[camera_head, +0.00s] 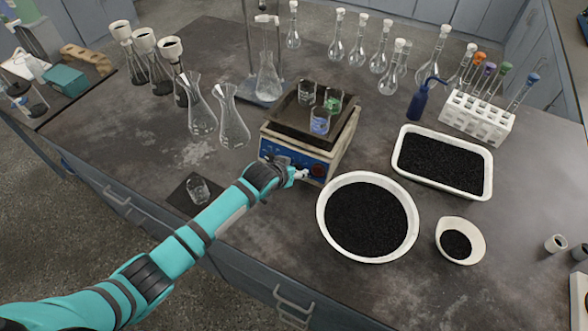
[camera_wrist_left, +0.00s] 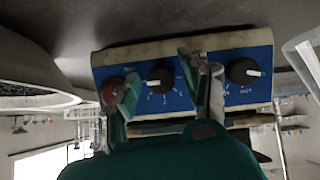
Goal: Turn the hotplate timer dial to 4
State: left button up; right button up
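The hotplate (camera_head: 300,150) has a blue front panel, seen close and upside down in the left wrist view (camera_wrist_left: 212,95). The panel has two black dials with white pointers: a middle dial (camera_wrist_left: 160,77) with white marks around it, and another dial (camera_wrist_left: 246,71) to its right. A red knob (camera_wrist_left: 113,90) is at the panel's left. I cannot read which dial is the timer. My left gripper (camera_head: 297,174) is at the panel's front. In the wrist view its fingers (camera_wrist_left: 161,68) are apart, on either side of the middle dial; contact is unclear. My right gripper is not in view.
A dark tray (camera_head: 285,126) with small beakers sits on the hotplate. A white bowl of black grains (camera_head: 410,240) stands close to the right of my left gripper. Flasks (camera_head: 232,120) stand left of the hotplate. A small beaker (camera_head: 198,190) stands near the table's front edge.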

pick_arm(q)
jog(key=shift+r, duration=0.2)
jog(key=v, duration=1.1)
jog(key=shift+s+r, duration=0.25)
jog(key=shift+s, duration=0.1)
jog(key=shift+a, duration=0.1)
